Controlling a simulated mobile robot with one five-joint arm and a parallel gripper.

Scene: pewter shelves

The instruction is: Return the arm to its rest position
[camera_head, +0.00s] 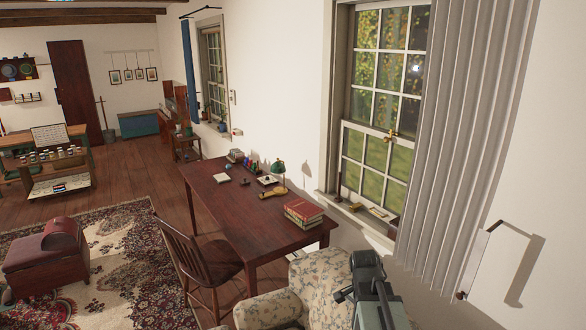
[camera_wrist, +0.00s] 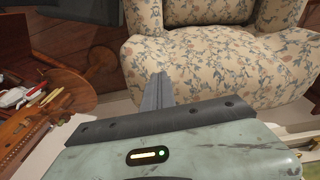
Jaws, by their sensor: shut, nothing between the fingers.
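My gripper (camera_wrist: 160,88) shows in the wrist view as two grey fingers lying together beyond my green-grey wrist housing. It is shut and holds nothing. In the camera_head view my grey-green arm is at the lower right, in front of the floral armchair (camera_head: 322,285). The same armchair fills the upper right of the wrist view (camera_wrist: 205,60), beyond the fingertips. The fingers look apart from it, but the gap is hard to judge. My arm hides part of the chair.
A dark wooden desk (camera_head: 222,200) with red books (camera_head: 304,209) and a green lamp (camera_head: 279,168) stands by the wall. A wooden chair (camera_head: 197,255) stands at its near side. A pleated curtain (camera_head: 463,140) hangs at right. Rug (camera_head: 125,245) and open floor lie left.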

